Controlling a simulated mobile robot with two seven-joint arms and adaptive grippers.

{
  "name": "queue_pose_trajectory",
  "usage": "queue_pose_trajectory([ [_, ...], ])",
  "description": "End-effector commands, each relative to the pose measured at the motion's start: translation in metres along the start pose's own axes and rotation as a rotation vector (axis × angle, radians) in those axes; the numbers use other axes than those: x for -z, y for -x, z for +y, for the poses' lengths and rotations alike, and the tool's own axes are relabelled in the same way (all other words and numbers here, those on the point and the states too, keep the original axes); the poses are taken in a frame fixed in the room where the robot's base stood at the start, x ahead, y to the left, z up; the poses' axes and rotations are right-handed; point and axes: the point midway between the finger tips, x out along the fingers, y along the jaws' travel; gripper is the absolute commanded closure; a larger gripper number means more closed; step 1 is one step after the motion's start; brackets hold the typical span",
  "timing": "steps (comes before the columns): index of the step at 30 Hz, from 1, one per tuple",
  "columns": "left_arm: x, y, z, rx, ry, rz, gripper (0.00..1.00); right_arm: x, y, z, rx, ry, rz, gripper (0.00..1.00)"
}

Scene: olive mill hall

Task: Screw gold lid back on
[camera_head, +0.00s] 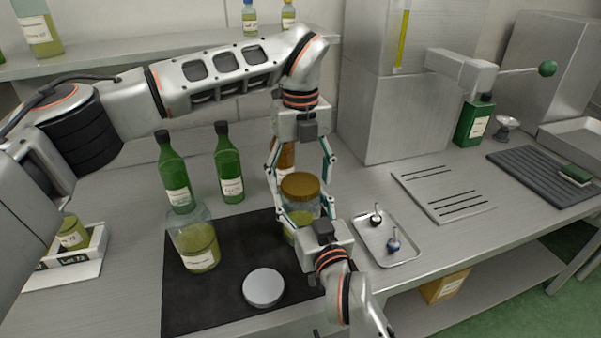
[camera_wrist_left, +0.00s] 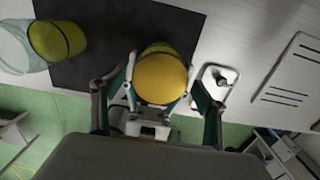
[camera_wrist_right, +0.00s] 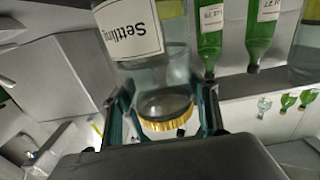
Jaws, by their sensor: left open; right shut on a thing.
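A glass jar (camera_head: 299,222) with yellow-green contents stands at the right side of the black mat. A gold lid (camera_head: 300,186) sits over its mouth; I cannot tell how tightly it is seated. The lid also shows from above in the left wrist view (camera_wrist_left: 162,78). My right gripper (camera_head: 305,208) is shut on the jar from the front, below the lid. The right wrist view shows the jar's "Settling" label (camera_wrist_right: 130,30) and the lid's ribbed edge (camera_wrist_right: 167,124). My left gripper (camera_head: 301,163) points down over the lid, open, its fingers apart on either side.
On the black mat (camera_head: 215,300) stand an open jar (camera_head: 198,248) and a silver lid (camera_head: 263,288). Green bottles (camera_head: 175,175) (camera_head: 229,170) stand behind, and a brown bottle (camera_head: 284,157) is partly hidden. A small metal tray (camera_head: 372,246) lies close on the right.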

Motion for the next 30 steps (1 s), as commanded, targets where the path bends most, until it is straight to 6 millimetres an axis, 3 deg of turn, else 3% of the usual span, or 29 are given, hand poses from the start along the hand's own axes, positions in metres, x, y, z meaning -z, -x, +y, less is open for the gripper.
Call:
queue_pose_trajectory([
  [3, -0.0001, 0.0001, 0.0001, 0.000, 0.000, 0.000, 0.27, -0.0010, 0.0000, 0.0004, -0.001, 0.000, -0.002, 1.00],
  [8, -0.0001, 0.0002, 0.0001, 0.000, 0.000, 0.000, 0.68, -0.0010, 0.0000, 0.0004, -0.001, 0.000, -0.002, 1.00],
  [14, -0.0005, 0.0003, 0.0003, -0.001, -0.040, -0.002, 0.68, -0.0010, 0.0000, 0.0004, -0.001, 0.000, -0.002, 1.00],
  [22, -0.0005, 0.0000, 0.0006, -0.003, -0.435, -0.001, 0.68, -0.0010, 0.0000, 0.0004, -0.001, 0.000, -0.002, 1.00],
  [27, 0.0001, -0.0008, 0.0003, -0.001, -0.445, 0.001, 0.68, -0.0010, 0.0000, 0.0005, -0.001, 0.000, -0.002, 1.00],
  [28, 0.0002, -0.0008, 0.0003, -0.001, -0.445, 0.001, 0.34, -0.0010, 0.0000, 0.0005, -0.001, 0.000, -0.002, 1.00],
  [29, 0.0002, -0.0008, 0.0003, -0.001, -0.444, 0.001, 0.27, -0.0010, 0.0000, 0.0005, -0.001, 0.000, -0.002, 1.00],
  [30, 0.0001, -0.0007, 0.0003, -0.001, -0.444, 0.001, 0.25, -0.0010, 0.0000, 0.0005, -0.001, 0.000, -0.002, 1.00],
])
